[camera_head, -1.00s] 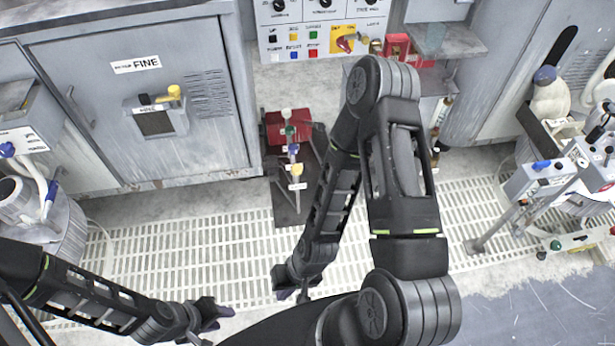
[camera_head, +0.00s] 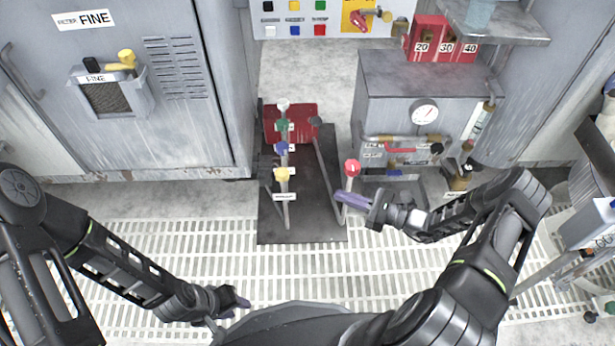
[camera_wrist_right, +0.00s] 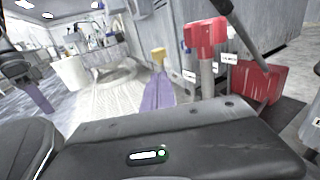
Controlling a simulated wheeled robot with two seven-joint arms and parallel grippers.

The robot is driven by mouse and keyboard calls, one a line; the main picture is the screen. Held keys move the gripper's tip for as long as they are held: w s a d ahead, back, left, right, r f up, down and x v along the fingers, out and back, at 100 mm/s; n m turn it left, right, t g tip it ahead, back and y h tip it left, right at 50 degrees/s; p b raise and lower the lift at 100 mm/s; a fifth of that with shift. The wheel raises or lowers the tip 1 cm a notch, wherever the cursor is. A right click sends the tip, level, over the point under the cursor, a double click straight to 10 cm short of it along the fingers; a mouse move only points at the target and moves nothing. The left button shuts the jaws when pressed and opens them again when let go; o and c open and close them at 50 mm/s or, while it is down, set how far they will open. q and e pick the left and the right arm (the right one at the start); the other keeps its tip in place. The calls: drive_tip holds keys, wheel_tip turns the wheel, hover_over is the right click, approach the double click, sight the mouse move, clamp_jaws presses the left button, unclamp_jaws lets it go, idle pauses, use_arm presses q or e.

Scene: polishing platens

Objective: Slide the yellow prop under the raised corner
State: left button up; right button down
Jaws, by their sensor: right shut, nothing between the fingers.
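I cannot single out a raised corner or a loose yellow prop. The yellow item nearest my grippers is a yellow knob (camera_head: 282,174) on an upright rod of the lever stand; a yellow knob also shows in the right wrist view (camera_wrist_right: 158,57). My right gripper (camera_head: 352,201) is shut and empty, its purple fingers just below a red knob (camera_head: 352,168), right of the yellow one. The red knob is large in the right wrist view (camera_wrist_right: 206,38); contact is unclear. My left gripper (camera_head: 232,302) is low over the grating, away from the stand; its opening is unclear.
The stand's dark base plate (camera_head: 270,228) lies on the floor grating (camera_head: 180,250). A red box (camera_head: 290,124) is at its back. A grey cabinet with a gauge (camera_head: 424,114) stands right of it, a FINE filter cabinet (camera_head: 190,130) left. Grating in front is clear.

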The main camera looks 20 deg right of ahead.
sight(288, 178)
drive_tip(key=shift+a, duration=0.2)
drive_tip(key=b+x, duration=0.3)
drive_tip(key=x, duration=1)
drive_tip(key=shift+w+a, duration=0.25)
drive_tip(key=shift+a, duration=0.05)
drive_tip(key=w+a, duration=0.1)
drive_tip(key=a, duration=0.5)
drive_tip(key=shift+w+a, duration=0.3)
drive_tip(key=shift+r, duration=0.15)
